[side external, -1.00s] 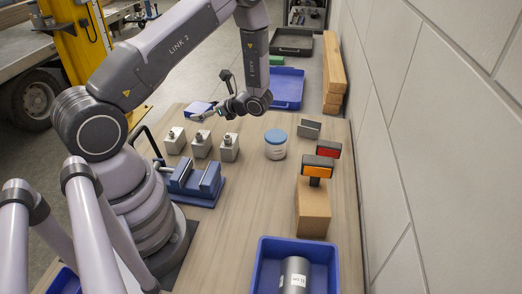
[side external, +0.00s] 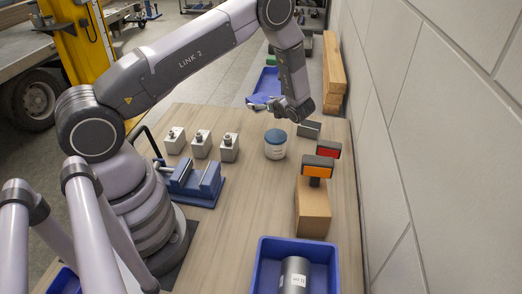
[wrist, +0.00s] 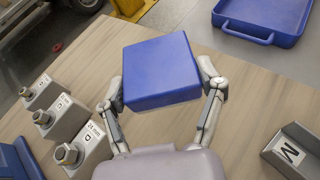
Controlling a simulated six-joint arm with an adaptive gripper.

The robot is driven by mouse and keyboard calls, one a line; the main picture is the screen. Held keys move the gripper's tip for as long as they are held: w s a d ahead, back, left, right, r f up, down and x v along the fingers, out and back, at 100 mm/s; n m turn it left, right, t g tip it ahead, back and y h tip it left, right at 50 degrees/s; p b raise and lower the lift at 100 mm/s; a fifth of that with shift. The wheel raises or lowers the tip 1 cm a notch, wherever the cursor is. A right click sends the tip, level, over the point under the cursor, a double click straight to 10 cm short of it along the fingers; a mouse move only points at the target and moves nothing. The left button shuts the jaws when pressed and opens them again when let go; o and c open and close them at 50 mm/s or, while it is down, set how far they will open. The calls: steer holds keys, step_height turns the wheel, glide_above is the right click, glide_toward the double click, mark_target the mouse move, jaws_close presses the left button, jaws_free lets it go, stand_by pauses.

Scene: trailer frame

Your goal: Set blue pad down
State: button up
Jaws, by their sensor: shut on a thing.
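The blue pad (wrist: 160,72) is a flat square block. In the wrist view it sits between the two fingers of my gripper (wrist: 161,84), which are shut on its left and right sides. The pad appears held above the wooden table (wrist: 240,115), near its far edge. In the side view my gripper (side external: 262,104) is over the far end of the table, behind the white jar with a blue lid (side external: 275,150). There the pad is hard to tell from the blue tray (side external: 268,76) behind it.
Three grey blocks with bolts (side external: 200,148) and a blue vise (side external: 205,185) stand left. A blue bin (side external: 262,268) is in front.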

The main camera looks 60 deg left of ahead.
glide_above(273, 125)
step_height(273, 125, down, 7)
steer(key=shift+a+f, duration=0.1)
steer(key=shift+a, duration=0.05)
steer(key=shift+f, duration=1.4)
steer(key=shift+f, duration=0.15)
steer(key=o, duration=1.2)
steer(key=shift+c, duration=0.2)
